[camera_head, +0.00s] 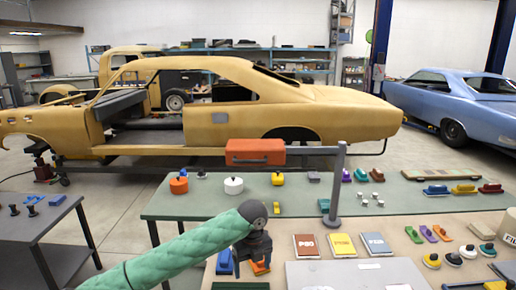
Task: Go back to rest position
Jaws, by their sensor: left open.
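My left arm, in a green quilted sleeve, comes in from the bottom left of the head view. Its dark left gripper (252,262) points down over the left part of the near wooden tabletop (290,234). The gripper is open, and I see nothing held in it. An orange object (261,268) and a blue object (225,263) lie right by the gripper, partly hidden; I cannot tell whether it touches them. My right gripper is not in view.
A grey post (338,185) with a side arm stands right of my gripper, near an orange box (255,151). Sanding packs, including a red one (306,245), lie right. A green table (160,207) stands behind. A yellow car shell (330,110) stands farther back.

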